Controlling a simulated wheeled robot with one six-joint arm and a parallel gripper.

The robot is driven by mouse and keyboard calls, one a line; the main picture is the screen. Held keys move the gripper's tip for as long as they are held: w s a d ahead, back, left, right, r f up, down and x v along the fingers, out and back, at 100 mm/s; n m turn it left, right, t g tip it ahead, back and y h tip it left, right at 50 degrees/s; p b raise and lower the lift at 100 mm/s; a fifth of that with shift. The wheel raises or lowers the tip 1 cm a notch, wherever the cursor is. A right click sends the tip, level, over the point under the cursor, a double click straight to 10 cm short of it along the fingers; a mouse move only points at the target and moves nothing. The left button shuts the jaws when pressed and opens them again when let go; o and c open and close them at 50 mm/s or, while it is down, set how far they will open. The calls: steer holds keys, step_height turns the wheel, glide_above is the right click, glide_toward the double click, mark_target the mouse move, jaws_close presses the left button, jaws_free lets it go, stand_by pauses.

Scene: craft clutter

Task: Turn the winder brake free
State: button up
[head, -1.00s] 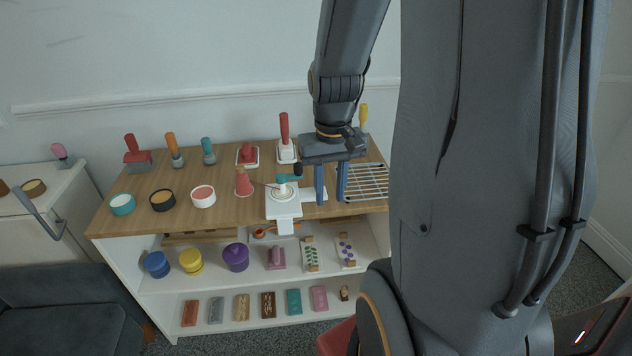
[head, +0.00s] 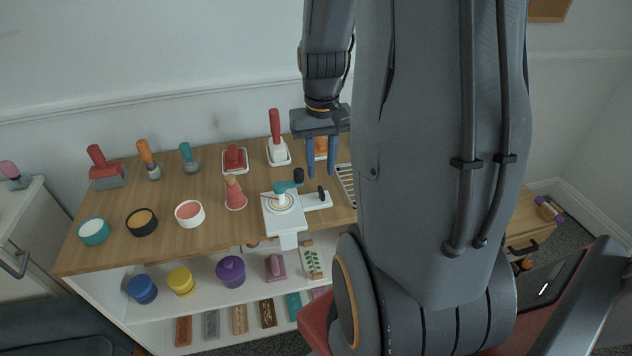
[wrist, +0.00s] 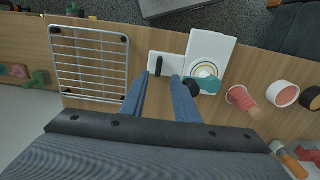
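The winder (head: 283,219) is a white block with a round disc on the wooden shelf top. It has a teal crank (head: 287,187) with a black knob (head: 298,175). A white side plate (head: 313,204) sticks out to its right and carries a small black lever (head: 322,194), which looks like the brake. My gripper (head: 321,175) is open and empty, pointing down above and slightly behind the lever. In the wrist view the fingertips (wrist: 158,77) straddle the line of the lever (wrist: 158,66), with the right finger near the black knob (wrist: 193,88). Contact is not visible.
A wire rack (wrist: 90,62) lies beside the winder. A red cone spool (head: 234,193) stands at its left. Bowls, including a pink-filled white one (head: 189,213), and upright-handled tools, including a red one (head: 277,140), fill the rest of the top. Lower shelves hold pots.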

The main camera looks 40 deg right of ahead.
mark_target(322, 190)
steer(key=shift+s+d+f, duration=0.1)
steer(key=shift+f, duration=3.3)
jaws_close()
